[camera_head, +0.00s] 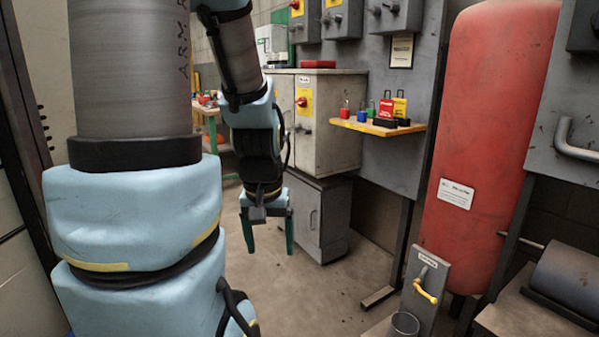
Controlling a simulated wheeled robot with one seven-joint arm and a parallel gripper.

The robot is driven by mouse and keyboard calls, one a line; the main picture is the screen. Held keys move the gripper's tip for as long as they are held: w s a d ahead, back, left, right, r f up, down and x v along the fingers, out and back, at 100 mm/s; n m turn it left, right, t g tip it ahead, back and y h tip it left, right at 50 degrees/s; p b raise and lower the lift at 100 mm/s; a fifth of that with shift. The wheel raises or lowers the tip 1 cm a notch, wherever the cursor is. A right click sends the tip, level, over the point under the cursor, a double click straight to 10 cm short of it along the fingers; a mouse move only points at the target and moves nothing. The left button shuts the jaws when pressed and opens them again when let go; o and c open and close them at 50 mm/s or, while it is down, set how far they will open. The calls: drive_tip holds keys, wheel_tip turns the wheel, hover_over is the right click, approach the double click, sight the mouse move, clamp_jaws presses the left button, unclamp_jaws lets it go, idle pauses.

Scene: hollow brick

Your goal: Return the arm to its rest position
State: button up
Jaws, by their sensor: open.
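My arm (132,220) fills the left of the head view, with light blue joints and grey links. It reaches up and then down to my gripper (270,240), which hangs with its two teal fingers pointing at the floor. The fingers are spread apart and nothing shows between them. My gripper hangs in the air left of the grey cabinet and touches nothing that I can see. Part of my arm runs out of the top of the picture.
A grey cabinet (336,140) stands behind my gripper. A wooden shelf (372,126) holds several coloured padlocks. A large red tank (490,130) stands at the right, near a post with a yellow-handled valve (427,290). A metal cup (405,323) sits below it. Bare floor (330,290) lies between.

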wheel_tip(320, 180, up, 18)
drive_tip(key=p, duration=1.8)
drive_tip(key=shift+s+a+p, duration=0.3)
drive_tip(key=shift+s+a, duration=0.1)
